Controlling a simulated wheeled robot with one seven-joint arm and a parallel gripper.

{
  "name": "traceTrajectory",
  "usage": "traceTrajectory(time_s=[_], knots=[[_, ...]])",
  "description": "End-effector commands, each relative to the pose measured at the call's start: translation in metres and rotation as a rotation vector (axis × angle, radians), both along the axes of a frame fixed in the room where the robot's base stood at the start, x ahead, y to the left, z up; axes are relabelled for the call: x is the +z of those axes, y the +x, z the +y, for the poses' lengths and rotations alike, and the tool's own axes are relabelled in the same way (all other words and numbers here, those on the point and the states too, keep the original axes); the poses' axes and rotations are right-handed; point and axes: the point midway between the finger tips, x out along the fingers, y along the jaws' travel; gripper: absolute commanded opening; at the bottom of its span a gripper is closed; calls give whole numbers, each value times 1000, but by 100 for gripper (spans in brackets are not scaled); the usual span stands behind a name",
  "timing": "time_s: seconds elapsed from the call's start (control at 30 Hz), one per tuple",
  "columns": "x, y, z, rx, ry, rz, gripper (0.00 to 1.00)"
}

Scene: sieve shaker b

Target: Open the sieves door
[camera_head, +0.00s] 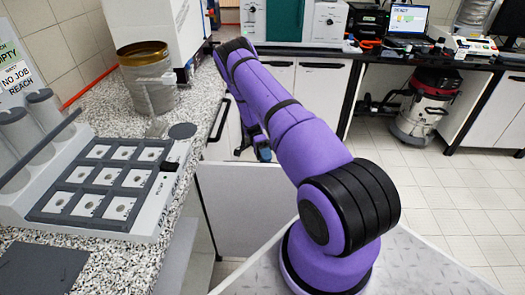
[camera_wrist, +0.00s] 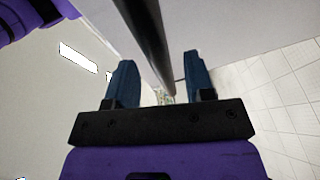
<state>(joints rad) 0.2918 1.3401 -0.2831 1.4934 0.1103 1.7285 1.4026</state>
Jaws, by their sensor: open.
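No label in view marks which door is the sieves door. A pale upright panel (camera_head: 240,205) stands beside the left counter, below my arm; I cannot tell whether it is a door. My gripper (camera_head: 263,153) is mostly hidden behind my arm in the head view, low by the counter front. In the wrist view my gripper (camera_wrist: 158,58) shows two blue fingers spread apart. A long dark bar (camera_wrist: 148,40) runs lengthwise between them; whether it is a handle or an edge, and whether a finger touches it, is unclear. A pale flat surface (camera_wrist: 215,25) lies beyond.
The left speckled counter (camera_head: 200,110) bears a metal sieve (camera_head: 147,75) and a grey rack (camera_head: 105,185). Back cabinets (camera_head: 318,95) stand under a dark worktop. A vacuum cleaner (camera_head: 420,105) is at the right. The tiled floor (camera_head: 440,195) is clear at right.

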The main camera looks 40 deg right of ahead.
Motion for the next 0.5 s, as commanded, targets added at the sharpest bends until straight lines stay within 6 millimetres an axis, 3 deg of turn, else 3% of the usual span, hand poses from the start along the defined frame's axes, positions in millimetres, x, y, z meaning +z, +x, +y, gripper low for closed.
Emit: traceTrajectory(time_s=[0.2,0.5], knots=[[7,39,-18,1,-2,-1,48],[13,68,-30,1,0,0,48]])
